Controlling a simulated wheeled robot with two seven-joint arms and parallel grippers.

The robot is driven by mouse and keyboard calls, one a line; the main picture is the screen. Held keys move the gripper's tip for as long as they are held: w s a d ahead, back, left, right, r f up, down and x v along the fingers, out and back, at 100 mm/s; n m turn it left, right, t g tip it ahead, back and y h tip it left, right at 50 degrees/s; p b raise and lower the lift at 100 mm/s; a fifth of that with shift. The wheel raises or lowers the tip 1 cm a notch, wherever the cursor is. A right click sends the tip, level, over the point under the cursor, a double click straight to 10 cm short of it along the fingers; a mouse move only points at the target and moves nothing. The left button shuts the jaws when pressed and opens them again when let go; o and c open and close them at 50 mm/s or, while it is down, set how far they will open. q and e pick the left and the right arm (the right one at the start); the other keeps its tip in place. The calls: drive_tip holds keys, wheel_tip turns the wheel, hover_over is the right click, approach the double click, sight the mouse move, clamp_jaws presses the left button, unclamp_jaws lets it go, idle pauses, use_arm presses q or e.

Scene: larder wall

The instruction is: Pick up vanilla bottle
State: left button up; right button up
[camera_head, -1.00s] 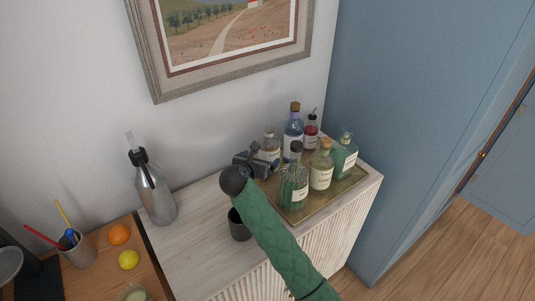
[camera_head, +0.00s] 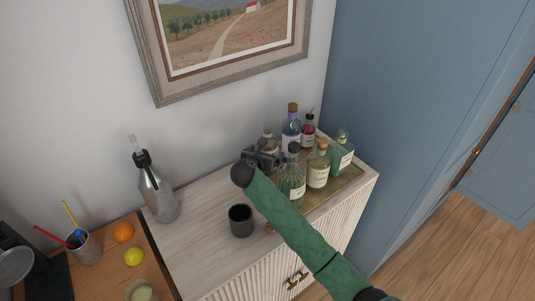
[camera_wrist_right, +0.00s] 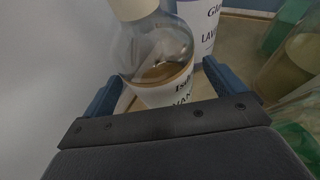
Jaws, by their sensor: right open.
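The vanilla bottle, a clear round bottle with amber liquid, a pale stopper and a white label, stands upright at the back left of the bottle tray. In the right wrist view the bottle (camera_wrist_right: 158,48) fills the space ahead of my palm, with one blue finger on each side of its lower part. My right gripper (camera_wrist_right: 165,88) is open around it; I cannot tell whether the fingers touch it. In the head view the bottle (camera_head: 268,141) shows just behind my right gripper (camera_head: 266,158), which hides its lower part. My left gripper is not in view.
A lavender-labelled bottle (camera_head: 291,130) stands close to the right of the vanilla bottle. A red bottle (camera_head: 308,130), a dark-capped bottle (camera_head: 293,186), a corked bottle (camera_head: 318,172) and a green bottle (camera_head: 341,153) crowd the tray (camera_head: 346,186). A dark mug (camera_head: 240,221) stands in front.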

drive_tip(key=c, duration=1.4)
drive_tip(key=shift+c, duration=1.2)
drive_tip(key=shift+r, duration=0.25)
